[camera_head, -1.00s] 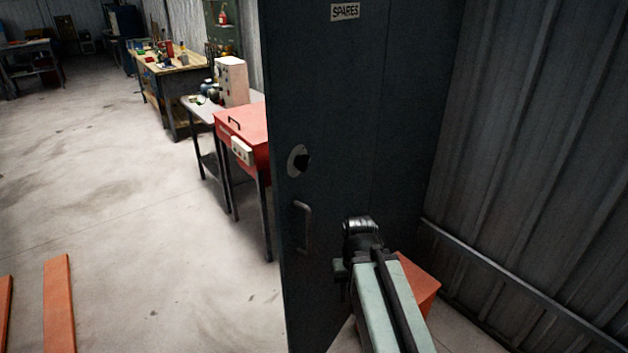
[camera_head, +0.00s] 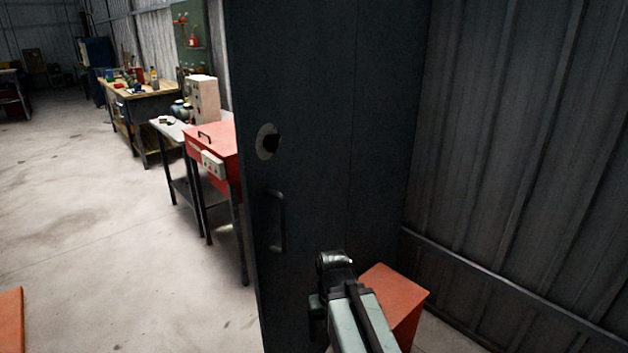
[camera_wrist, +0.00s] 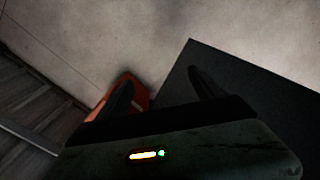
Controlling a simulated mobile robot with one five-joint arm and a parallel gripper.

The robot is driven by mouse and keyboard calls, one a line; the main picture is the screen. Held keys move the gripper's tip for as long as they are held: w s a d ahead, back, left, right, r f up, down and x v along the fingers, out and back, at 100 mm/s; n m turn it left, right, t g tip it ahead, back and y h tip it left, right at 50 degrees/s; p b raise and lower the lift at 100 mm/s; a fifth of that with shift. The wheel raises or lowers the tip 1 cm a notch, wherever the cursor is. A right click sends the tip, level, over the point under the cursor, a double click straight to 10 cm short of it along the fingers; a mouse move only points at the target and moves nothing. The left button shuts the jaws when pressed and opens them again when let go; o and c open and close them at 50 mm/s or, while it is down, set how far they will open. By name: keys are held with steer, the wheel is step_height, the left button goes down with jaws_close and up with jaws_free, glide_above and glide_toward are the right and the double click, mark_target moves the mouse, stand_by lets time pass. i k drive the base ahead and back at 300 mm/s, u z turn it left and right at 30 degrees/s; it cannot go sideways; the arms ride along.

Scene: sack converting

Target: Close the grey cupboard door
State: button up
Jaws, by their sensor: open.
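The grey cupboard door (camera_head: 310,110) is a tall dark panel in the middle of the head view. Its near face shows a round lock plate with a black knob (camera_head: 268,141) and a bar handle (camera_head: 276,222) below it. The cupboard's inside is not visible. My gripper (camera_wrist: 162,84) is open and empty in the wrist view, its two fingers apart. In the head view my wrist is in front of the door's lower part, right of the handle, and the fingertips are hidden. A dark flat panel, apparently the door, fills the right of the wrist view; contact cannot be told.
An orange box (camera_head: 400,295) stands on the floor just right of my arm, by the corrugated wall (camera_head: 510,150). A red machine (camera_head: 220,150) on legs and a workbench (camera_head: 140,105) stand left of the door. The floor at left is open, with an orange piece (camera_head: 10,320) at the lower edge.

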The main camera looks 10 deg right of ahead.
mark_target(292, 64)
steer(key=z, duration=1.95)
steer(key=k, duration=0.75)
steer(key=u, duration=3.1)
